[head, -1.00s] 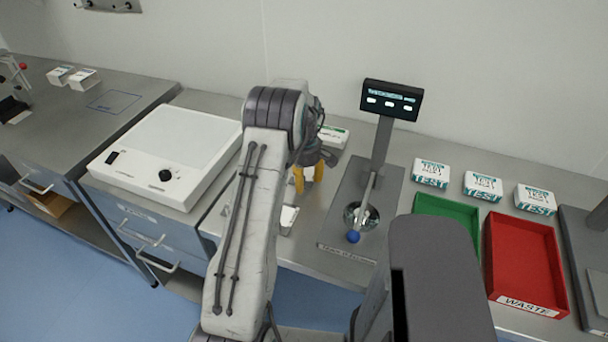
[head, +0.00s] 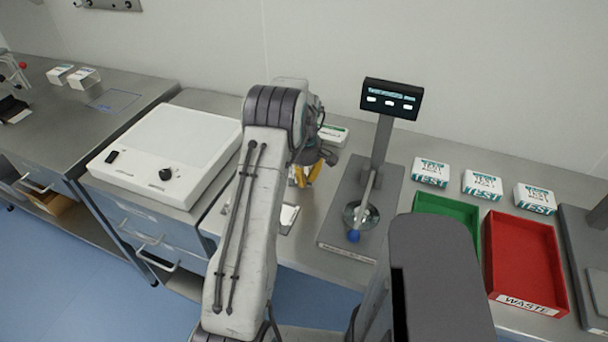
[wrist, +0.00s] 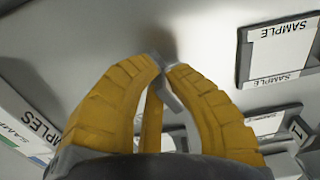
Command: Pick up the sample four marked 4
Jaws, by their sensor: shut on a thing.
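My gripper (wrist: 163,66) has its yellow fingers closed on a small grey piece (wrist: 172,100) in the wrist view. No mark on this piece is readable, so I cannot tell from its face whether it is sample four. In the head view my gripper (head: 305,176) is above the worktop, partly hidden by my arm, and the piece cannot be made out. A framed white card marked SAMPLE (wrist: 280,50) lies at the upper right of the wrist view. Another white card (wrist: 265,124) and a tag marked 1 (wrist: 298,130) show at the lower right.
A box marked SAMPLES (wrist: 28,125) is at the wrist view's left. A stand with a display (head: 390,100) is right of my gripper, with green (head: 445,205) and red WASTE (head: 525,262) trays beyond. A white panel device (head: 170,150) stands left.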

